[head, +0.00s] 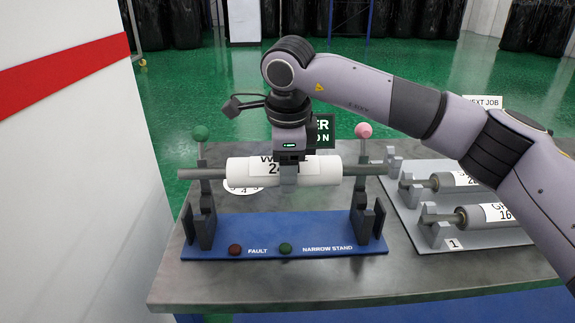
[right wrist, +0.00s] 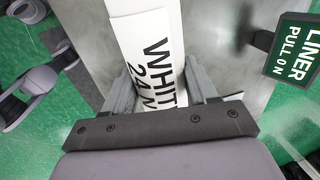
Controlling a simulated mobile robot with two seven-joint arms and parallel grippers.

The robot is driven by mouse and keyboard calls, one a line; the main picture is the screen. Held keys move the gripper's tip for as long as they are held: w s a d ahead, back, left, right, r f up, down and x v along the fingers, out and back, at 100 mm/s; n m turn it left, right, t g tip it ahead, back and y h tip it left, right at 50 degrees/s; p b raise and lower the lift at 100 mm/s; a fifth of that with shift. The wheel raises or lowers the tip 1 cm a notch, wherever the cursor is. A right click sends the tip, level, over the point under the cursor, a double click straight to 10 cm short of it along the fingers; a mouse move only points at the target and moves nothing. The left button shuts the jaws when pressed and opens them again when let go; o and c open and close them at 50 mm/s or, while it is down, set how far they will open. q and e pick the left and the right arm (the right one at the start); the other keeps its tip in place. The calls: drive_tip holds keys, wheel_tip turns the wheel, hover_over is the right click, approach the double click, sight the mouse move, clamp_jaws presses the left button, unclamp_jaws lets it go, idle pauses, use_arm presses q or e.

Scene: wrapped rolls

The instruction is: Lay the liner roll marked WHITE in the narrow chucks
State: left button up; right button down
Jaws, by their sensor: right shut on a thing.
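The white liner roll (head: 325,170), printed "WHIT" and "24" in the right wrist view (right wrist: 150,50), lies level on a grey shaft (head: 205,174). My right gripper (head: 288,180) is shut on the middle of the roll from above. The blue narrow stand (head: 300,238) is below, with a left chuck (head: 203,228) and a right chuck (head: 363,222). The shaft spans both chucks and appears above their lower dark jaws; whether it touches them cannot be told. A green-knobbed lever (head: 200,133) and a pink-knobbed lever (head: 363,131) stand upright. My left gripper is out of view.
A "LINER PULL ON" sign (right wrist: 294,54) is behind the roll. Red (head: 235,250) and green (head: 285,247) buttons sit on the stand's front. A white wall (head: 70,190) is left.

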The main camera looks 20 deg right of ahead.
drive_tip(key=shift+s+b+x, duration=0.2)
drive_tip(key=shift+b+x, duration=0.55)
drive_tip(key=shift+x, duration=0.3)
drive_tip(key=shift+s+b+x, duration=0.25)
drive_tip(key=shift+b+x, duration=0.45)
drive_tip(key=shift+x, duration=0.4)
drive_tip(key=b+x, duration=0.1)
drive_tip(key=x, duration=0.1)
drive_tip(key=b+x, duration=0.1)
drive_tip(key=shift+s+a+f, duration=0.2)
drive_tip(key=shift+s+f, duration=0.05)
drive_tip(key=shift+f, duration=0.25)
drive_tip(key=shift+f+b, duration=0.45)
drive_tip(key=shift+b, duration=0.1)
drive_tip(key=shift+c, duration=1.2)
unclamp_jaws()
